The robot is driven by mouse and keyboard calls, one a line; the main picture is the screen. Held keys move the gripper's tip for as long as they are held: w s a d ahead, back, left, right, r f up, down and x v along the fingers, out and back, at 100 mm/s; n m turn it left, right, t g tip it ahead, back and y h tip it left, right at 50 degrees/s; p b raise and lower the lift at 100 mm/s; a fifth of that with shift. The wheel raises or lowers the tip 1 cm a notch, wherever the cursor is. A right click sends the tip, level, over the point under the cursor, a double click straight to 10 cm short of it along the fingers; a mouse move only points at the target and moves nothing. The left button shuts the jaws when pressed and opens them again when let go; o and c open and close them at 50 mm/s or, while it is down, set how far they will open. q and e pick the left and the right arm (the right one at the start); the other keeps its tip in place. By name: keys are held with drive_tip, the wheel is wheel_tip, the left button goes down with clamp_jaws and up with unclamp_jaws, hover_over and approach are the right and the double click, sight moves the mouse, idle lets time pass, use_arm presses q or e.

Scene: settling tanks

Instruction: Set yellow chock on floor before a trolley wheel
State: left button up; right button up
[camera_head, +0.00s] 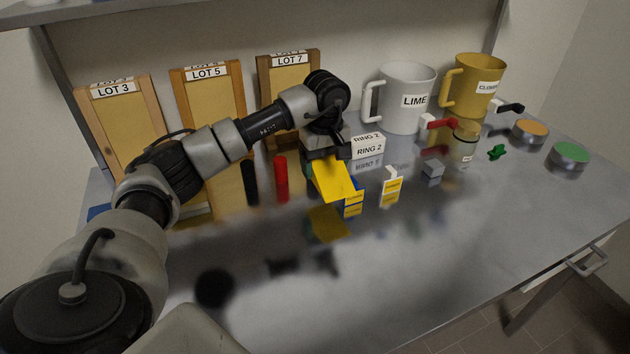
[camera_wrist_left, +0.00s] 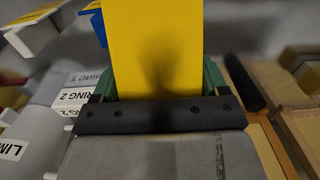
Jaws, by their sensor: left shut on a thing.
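The yellow chock (camera_head: 333,181) is held in my left gripper (camera_head: 325,158), a little above the shiny metal bench top; its reflection shows below it. In the left wrist view the yellow chock (camera_wrist_left: 153,45) fills the upper middle, between the green-edged fingers of my left gripper (camera_wrist_left: 155,90), which is shut on it. Its lower end lies outside the left wrist view. No trolley or trolley wheel is in view. My right gripper is not in view.
The bench (camera_head: 440,240) bears a white LIME mug (camera_head: 405,97), a yellow mug (camera_head: 472,88), a RING 2 box (camera_head: 368,147), a red cylinder (camera_head: 281,178) and small tagged items. Boards labelled LOT lean at the back. The bench front is clear; tiled floor (camera_head: 480,330) shows lower right.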

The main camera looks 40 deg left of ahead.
sight(309, 193)
use_arm(q)
drive_tip(key=s+a+f, duration=0.1)
drive_tip(key=a+f, duration=0.1)
drive_tip(key=a, duration=0.1)
drive_tip(key=shift+s, duration=0.35)
drive_tip(key=shift+f+p, duration=0.45)
drive_tip(key=shift+f, duration=1.6)
drive_tip(key=o, duration=0.7)
drive_tip(key=shift+f, duration=0.2)
drive_tip(key=o, duration=0.4)
drive_tip(key=shift+o, duration=0.2)
drive_tip(key=shift+r, duration=0.15)
